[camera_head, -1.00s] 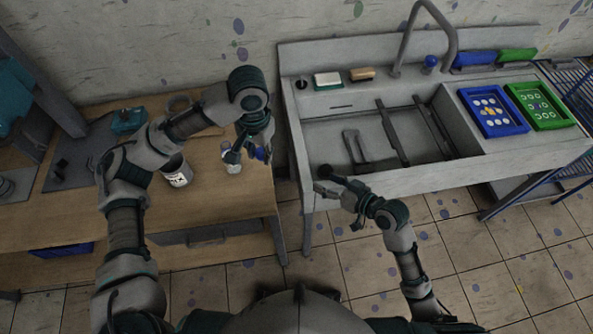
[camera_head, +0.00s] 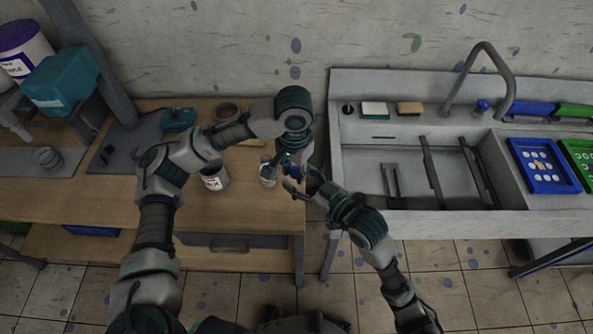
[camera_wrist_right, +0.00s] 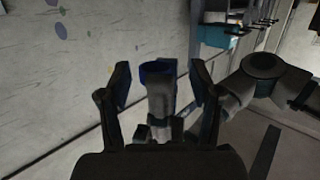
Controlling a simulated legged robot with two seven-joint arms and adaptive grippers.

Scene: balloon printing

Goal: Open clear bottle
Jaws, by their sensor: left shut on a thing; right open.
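My left gripper (camera_head: 284,163) is shut on a small clear bottle with a blue top (camera_head: 293,171), held above the right end of the wooden table. In the head view the grippers largely hide its body. In the right wrist view the bottle (camera_wrist_right: 160,97) shows greyish, its blue end facing the camera. My right gripper (camera_head: 298,186) is open, close to the right of the blue top. In the right wrist view its two fingers (camera_wrist_right: 160,85) stand either side of the bottle with gaps; contact is not visible.
Another small bottle (camera_head: 267,173) stands on the wooden table (camera_head: 245,205) beneath my left gripper. A white labelled can (camera_head: 214,178) stands left of it. The grey sink unit (camera_head: 440,222) is on the right, beyond a narrow gap. Blue and green trays lie farther right.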

